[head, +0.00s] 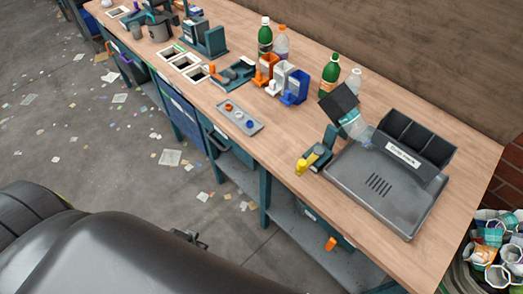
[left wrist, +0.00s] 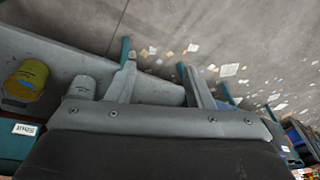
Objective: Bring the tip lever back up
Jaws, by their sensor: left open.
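The tip lever has a yellow grip (head: 307,163) and sits on a teal mount beside the grey tray, near the bench's front edge. The grip lies low and slants toward the front. Behind it a dark tipping holder (head: 339,101) is tilted, with a clear bottle (head: 354,125) leaning down toward the tray (head: 372,190). My left gripper (head: 190,238) is low in front of the bench, well apart from the lever. In the left wrist view its two fingers (left wrist: 157,80) are spread with nothing between them. My right gripper is not in view.
Bottles (head: 331,71), coloured holders (head: 293,88) and a small parts tray (head: 240,117) stand along the bench. A dark divided bin (head: 413,139) is behind the grey tray. A lower shelf (head: 300,225) runs under the bench. Litter covers the floor; cups fill a container at right.

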